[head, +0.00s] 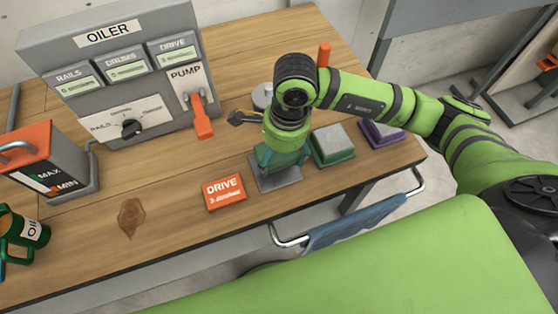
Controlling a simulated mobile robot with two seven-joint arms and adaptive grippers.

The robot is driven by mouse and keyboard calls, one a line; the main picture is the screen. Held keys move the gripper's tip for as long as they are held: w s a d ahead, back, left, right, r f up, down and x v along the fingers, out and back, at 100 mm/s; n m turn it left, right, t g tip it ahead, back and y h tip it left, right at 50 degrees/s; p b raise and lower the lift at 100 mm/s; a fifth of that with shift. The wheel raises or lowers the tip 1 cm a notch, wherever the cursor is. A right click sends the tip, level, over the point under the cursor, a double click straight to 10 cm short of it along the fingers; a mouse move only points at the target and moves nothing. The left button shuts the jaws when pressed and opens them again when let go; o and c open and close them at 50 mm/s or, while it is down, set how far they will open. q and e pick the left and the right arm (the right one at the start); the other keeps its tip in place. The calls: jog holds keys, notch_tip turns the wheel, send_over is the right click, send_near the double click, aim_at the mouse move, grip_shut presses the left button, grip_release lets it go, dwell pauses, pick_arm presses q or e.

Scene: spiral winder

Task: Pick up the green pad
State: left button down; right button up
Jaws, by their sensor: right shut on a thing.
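A green pad (333,145) with a grey top lies on the wooden bench, just right of my right gripper. My right gripper (279,158) points down at the bench, right of its middle. It is shut on a teal thing, mostly hidden by the wrist, above a flat grey plate (282,181). I cannot tell the teal thing's full shape or whether it touches the plate. The green pad with the grey top stands apart from the gripper. My left gripper is not in view.
A purple pad (382,133) lies further right. An orange DRIVE card (224,191) lies left of the plate. The grey OILER panel (110,65) with its orange pump lever (201,118) stands behind.

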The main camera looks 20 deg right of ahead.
pick_arm(q)
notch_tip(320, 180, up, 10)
jog(key=p, duration=1.1)
pick_arm(e)
jog(key=s+d+r, duration=0.5)
jog(key=s+r, duration=0.2)
jog(key=s, duration=0.3)
jog(key=shift+s+d+r, duration=0.15)
jog(key=shift+d+r, duration=0.05)
jog(key=shift+r, duration=0.15)
jog(key=shift+o, duration=0.7)
